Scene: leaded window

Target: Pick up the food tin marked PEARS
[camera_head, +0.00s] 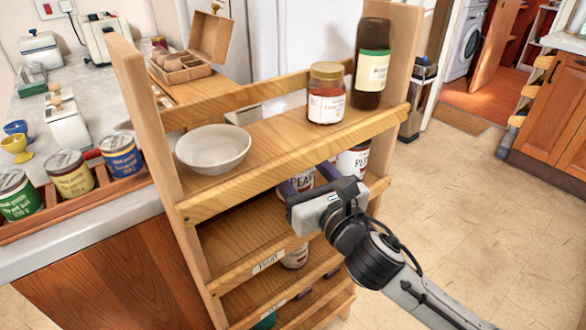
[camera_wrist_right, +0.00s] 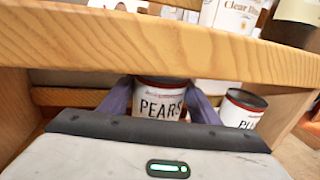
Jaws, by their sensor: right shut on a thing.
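The PEARS tin (camera_head: 302,180) has a white label and a dark red top band. It stands on the second shelf of the wooden rack, under the top shelf. In the right wrist view the PEARS tin (camera_wrist_right: 160,106) is upright between two purple fingers, its lower part hidden by my gripper body. My right gripper (camera_head: 308,184) reaches in from the front right and is shut on this tin. It also shows in the wrist view (camera_wrist_right: 160,98). My left gripper is in neither view.
A tin marked PLU... (camera_wrist_right: 242,110) stands just right of the right finger; it also shows in the head view (camera_head: 353,160). The top shelf edge (camera_wrist_right: 160,45) is close above. That shelf bears a bowl (camera_head: 213,148), a jar (camera_head: 326,93) and a dark bottle (camera_head: 371,65). Another tin (camera_head: 294,257) stands on a shelf below.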

